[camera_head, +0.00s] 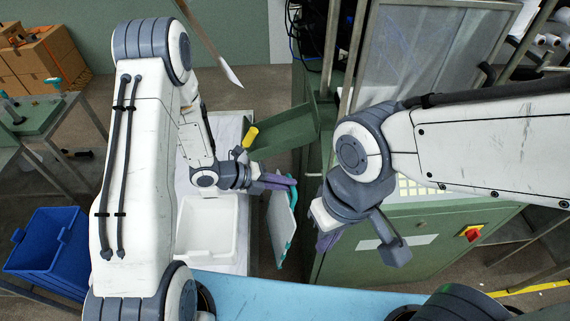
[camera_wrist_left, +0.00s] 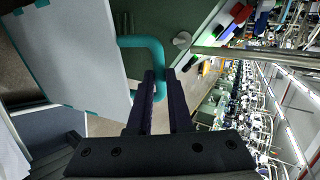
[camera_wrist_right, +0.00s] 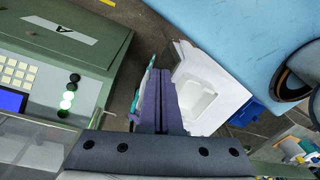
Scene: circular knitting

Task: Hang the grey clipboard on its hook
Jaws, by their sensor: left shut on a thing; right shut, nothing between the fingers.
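The grey clipboard (camera_head: 282,228) is a pale flat board with teal edge pieces and hangs below my left gripper (camera_head: 288,182) in the head view. In the left wrist view the board (camera_wrist_left: 68,55) fills the upper left, and its bent teal handle (camera_wrist_left: 150,42) runs between the fingers of my left gripper (camera_wrist_left: 161,82), which is shut on it. A small pale knob (camera_wrist_left: 182,39) stands on a green panel just beyond the handle; I cannot tell whether it is the hook. My right gripper (camera_head: 326,240) is shut and empty, to the right of the clipboard. It also shows in the right wrist view (camera_wrist_right: 158,78).
A green machine (camera_head: 415,245) with a red switch (camera_head: 470,233) stands at the right. A white tray (camera_head: 207,228) lies on a pale surface left of the clipboard. A blue crate (camera_head: 48,243) is at far left. A green bracket (camera_head: 285,133) lies behind my left gripper.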

